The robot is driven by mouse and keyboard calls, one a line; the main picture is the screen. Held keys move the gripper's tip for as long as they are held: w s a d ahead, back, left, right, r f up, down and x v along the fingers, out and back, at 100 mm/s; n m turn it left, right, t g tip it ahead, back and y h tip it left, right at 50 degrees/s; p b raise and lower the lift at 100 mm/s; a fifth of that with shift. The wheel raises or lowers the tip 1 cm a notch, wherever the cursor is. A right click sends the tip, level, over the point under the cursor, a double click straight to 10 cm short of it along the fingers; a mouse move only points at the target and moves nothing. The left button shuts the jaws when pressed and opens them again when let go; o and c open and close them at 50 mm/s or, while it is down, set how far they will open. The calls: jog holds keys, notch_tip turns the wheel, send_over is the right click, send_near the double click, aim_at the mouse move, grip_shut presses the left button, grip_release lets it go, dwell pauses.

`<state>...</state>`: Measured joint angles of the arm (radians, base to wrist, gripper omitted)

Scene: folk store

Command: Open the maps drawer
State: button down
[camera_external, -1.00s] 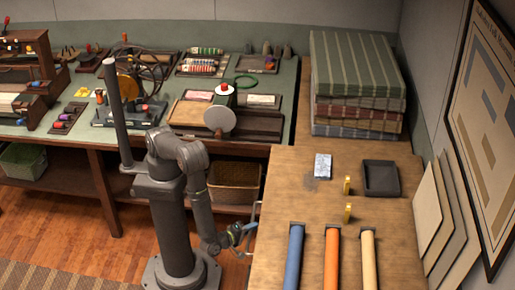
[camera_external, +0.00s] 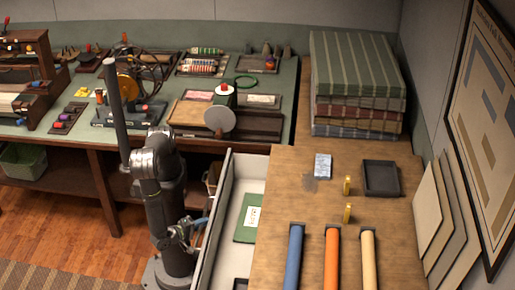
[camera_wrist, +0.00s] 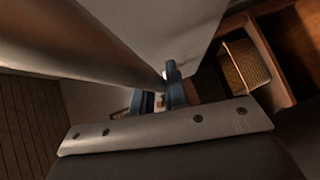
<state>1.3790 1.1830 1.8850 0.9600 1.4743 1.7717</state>
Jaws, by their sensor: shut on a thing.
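The drawer (camera_external: 228,195) stands open, pulled out leftward from under the wooden counter. Its inside is pale, and a green folder or sheet with a white label (camera_external: 253,217) lies in it. The label's words are too small to read. My gripper (camera_external: 203,224) is at the outer face of the drawer front, shut on the drawer handle, which is mostly hidden by the fingers. In the wrist view the blue fingers of my gripper (camera_wrist: 170,94) are close together beside a pale panel.
The wooden counter (camera_external: 300,195) holds blue, orange and cream rolls, a dark tray (camera_external: 381,179) and stacked striped cloths (camera_external: 356,80). A green-topped bench (camera_external: 70,130) with many goods stands behind my arm. A wicker basket (camera_wrist: 245,65) sits on a shelf below.

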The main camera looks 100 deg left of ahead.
jog(key=s, duration=0.9)
jog(key=c, duration=1.4)
grip_release()
jog(key=shift+c, duration=0.2)
jog(key=v, duration=1.7)
jog(key=shift+s, duration=0.25)
jog(key=shift+d, duration=0.15)
